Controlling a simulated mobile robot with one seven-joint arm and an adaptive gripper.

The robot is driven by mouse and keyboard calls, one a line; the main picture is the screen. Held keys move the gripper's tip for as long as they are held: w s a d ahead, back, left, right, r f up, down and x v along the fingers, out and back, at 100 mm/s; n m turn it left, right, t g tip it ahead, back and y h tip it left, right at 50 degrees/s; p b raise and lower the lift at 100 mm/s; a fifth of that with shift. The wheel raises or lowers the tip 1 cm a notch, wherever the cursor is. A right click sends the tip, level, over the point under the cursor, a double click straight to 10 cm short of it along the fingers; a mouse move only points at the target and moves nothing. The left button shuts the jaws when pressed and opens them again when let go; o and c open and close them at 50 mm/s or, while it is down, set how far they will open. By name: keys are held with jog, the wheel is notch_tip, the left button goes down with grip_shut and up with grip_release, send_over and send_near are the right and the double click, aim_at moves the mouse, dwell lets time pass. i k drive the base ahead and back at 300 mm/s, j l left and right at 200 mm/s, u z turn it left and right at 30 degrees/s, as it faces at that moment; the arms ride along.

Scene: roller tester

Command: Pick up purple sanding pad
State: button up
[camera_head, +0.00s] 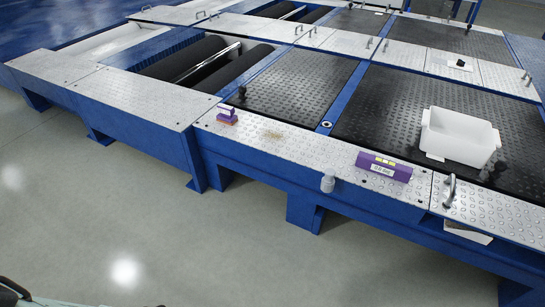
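A small purple block (227,109) with a layered brown-orange lower part sits on the silver tread plate, near its left end. It looks like the sanding pad. A larger, long purple box (384,166) with a white label and yellow marks lies farther right on the same plate. Nothing is touching either purple thing. My gripper cannot be made out; only dark and pale parts, probably of my own body, show at the bottom left corner.
A white open bin (458,138) stands on the black textured panel at right. A grey cylindrical piece (327,184) is at the plate's front edge. A metal handle (450,190) rises at right. Black rollers (185,60) lie behind. The grey floor (130,220) in front is clear.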

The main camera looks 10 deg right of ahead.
aim_at(226, 115)
jog(key=i+j+u, duration=0.1)
jog(key=i+j, duration=0.15)
jog(key=i, duration=0.15)
jog(key=i+j, duration=0.25)
jog(key=i, duration=0.2)
jog(key=i+j+u, duration=0.15)
jog(key=i, duration=0.25)
jog(key=i+j+u, duration=0.1)
jog(key=i+j, duration=0.15)
jog(key=i, duration=0.2)
